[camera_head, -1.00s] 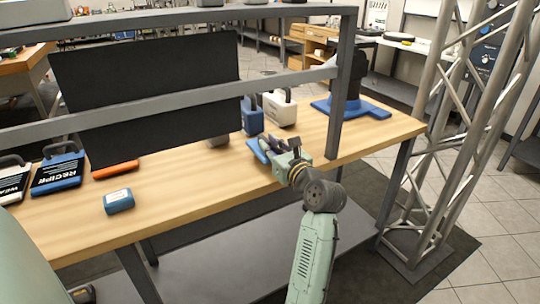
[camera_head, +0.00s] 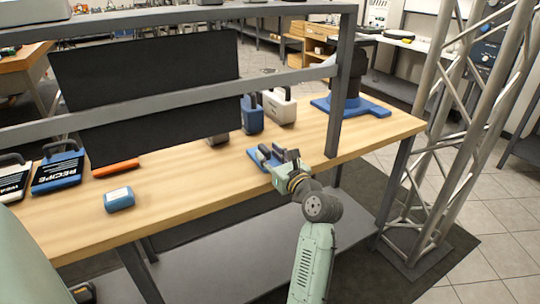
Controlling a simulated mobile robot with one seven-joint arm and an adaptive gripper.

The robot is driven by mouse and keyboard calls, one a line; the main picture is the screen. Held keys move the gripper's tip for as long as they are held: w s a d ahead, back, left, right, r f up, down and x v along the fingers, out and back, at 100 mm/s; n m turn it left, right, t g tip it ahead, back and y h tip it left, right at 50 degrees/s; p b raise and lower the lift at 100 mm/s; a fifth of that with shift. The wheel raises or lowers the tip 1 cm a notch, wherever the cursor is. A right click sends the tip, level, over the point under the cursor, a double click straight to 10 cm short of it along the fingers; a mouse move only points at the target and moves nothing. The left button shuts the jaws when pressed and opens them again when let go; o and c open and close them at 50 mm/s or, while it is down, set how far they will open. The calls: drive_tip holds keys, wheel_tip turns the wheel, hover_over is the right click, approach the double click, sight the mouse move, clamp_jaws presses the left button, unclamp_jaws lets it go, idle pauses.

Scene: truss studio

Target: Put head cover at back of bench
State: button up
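My gripper (camera_head: 278,156) is over the front of the wooden bench (camera_head: 190,181), right of centre. Its dark fingers look spread, and I see nothing clearly held between them. A flat blue item (camera_head: 254,157) lies on the bench at the fingers, partly hidden by them; I cannot tell if they touch it. I cannot make out for certain which item is the head cover. A small grey item (camera_head: 218,140) sits farther back, by the lower edge of the black panel.
A blue case (camera_head: 251,117) and a white case (camera_head: 280,107) stand behind my gripper. A grey rack post (camera_head: 340,95) rises close right; a truss tower (camera_head: 430,160) stands beyond.

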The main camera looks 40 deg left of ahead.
drive_tip(key=shift+r, duration=0.1)
drive_tip(key=b+v, duration=0.1)
drive_tip(key=v, duration=1.1)
